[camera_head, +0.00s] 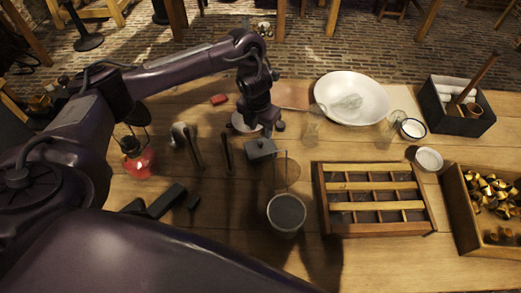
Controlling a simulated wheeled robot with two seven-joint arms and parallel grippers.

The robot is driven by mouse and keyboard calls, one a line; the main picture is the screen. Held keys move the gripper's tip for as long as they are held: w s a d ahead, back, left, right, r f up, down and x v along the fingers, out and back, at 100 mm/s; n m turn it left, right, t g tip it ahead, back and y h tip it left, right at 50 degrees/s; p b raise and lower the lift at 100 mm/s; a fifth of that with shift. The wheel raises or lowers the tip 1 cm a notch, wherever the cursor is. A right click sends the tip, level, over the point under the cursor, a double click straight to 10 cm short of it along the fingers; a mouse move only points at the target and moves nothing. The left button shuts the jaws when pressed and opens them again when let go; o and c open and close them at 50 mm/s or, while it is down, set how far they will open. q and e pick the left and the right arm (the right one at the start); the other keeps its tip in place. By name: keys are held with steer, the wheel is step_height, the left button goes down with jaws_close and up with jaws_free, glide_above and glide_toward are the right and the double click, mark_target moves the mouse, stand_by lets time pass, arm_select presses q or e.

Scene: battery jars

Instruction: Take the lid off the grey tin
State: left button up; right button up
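A small square grey tin (261,151) stands on the wooden table near the middle, with what looks like a small dark knob on its lid. The lid appears to sit on the tin. My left gripper (267,131) points down just behind and above the tin, and seems apart from it. Its fingers are small and dark here, so I cannot tell whether they are open or shut. My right gripper is not in view.
A red-filled glass lantern (138,163) stands left. A box of brass pieces (466,226) is far right.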

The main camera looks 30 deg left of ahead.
mark_target(261, 143)
arm_select(q)
steer(key=f, duration=0.1)
steer(key=f+b, duration=0.1)
steer(key=f, duration=0.3)
steer(key=shift+s+f, duration=0.15)
steer(key=shift+s, duration=0.1)
steer(key=shift+w+f+b, duration=0.15)
steer(key=shift+f+b, duration=0.15)
steer(key=shift+f, duration=0.2)
jaws_close()
